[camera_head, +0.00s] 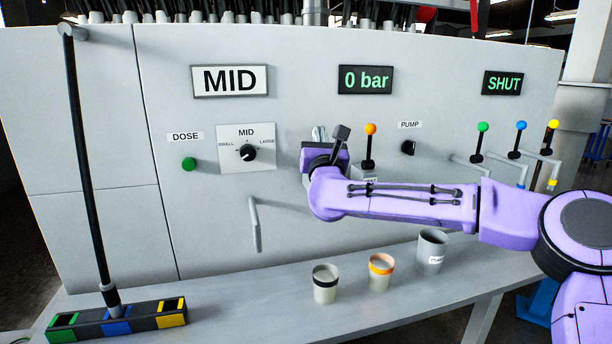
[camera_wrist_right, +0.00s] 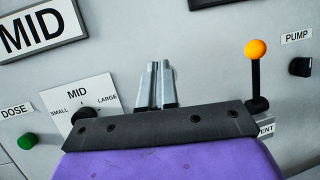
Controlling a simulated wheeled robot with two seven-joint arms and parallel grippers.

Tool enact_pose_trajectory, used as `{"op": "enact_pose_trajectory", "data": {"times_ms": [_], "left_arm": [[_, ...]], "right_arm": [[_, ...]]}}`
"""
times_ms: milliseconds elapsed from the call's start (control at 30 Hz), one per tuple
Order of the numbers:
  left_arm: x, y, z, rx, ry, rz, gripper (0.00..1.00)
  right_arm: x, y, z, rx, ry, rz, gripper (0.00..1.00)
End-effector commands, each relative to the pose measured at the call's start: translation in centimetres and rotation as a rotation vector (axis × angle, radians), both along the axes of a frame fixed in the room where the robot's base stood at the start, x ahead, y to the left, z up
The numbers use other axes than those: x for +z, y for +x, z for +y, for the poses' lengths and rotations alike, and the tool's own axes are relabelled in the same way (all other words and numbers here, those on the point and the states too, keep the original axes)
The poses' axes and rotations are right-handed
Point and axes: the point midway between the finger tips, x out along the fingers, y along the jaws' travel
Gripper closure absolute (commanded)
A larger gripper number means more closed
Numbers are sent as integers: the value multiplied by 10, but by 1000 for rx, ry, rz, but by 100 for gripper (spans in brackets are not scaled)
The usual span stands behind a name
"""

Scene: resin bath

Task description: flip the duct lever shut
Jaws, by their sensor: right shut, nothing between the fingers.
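A lever with an orange ball knob (camera_head: 370,129) stands upright on the grey panel. It also shows in the right wrist view (camera_wrist_right: 255,50), beside a partly hidden label ending in "ENT". Levers with green (camera_head: 482,127), blue (camera_head: 521,125) and yellow (camera_head: 553,124) knobs stand upright at the panel's right. No readable label shows which lever is the duct lever. My right gripper (camera_head: 319,133) is shut and empty, left of the orange-knobbed lever and apart from it. Its fingers (camera_wrist_right: 157,85) are together in the right wrist view. My left gripper is out of view.
Displays read "MID" (camera_head: 229,80), "0 bar" (camera_head: 365,79) and "SHUT" (camera_head: 503,83). A dose dial (camera_head: 248,152) and pump knob (camera_head: 408,147) flank my gripper. Cups (camera_head: 325,291) (camera_head: 380,278) (camera_head: 431,258) stand on the bench (camera_head: 250,310) below my forearm. A hose nozzle (camera_head: 111,297) rests in a coloured holder (camera_head: 62,322).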

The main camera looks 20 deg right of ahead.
Motion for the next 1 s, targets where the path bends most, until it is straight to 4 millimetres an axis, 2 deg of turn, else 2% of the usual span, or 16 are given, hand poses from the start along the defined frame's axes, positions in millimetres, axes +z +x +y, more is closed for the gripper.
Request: {"op": "enact_pose_trajectory", "data": {"times_ms": [233,1000], "left_arm": [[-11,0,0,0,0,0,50],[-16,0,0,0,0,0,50]], "right_arm": [[3,4,-15,-20,0,-1,100],[8,10,-12,-15,-2,2,100]]}}
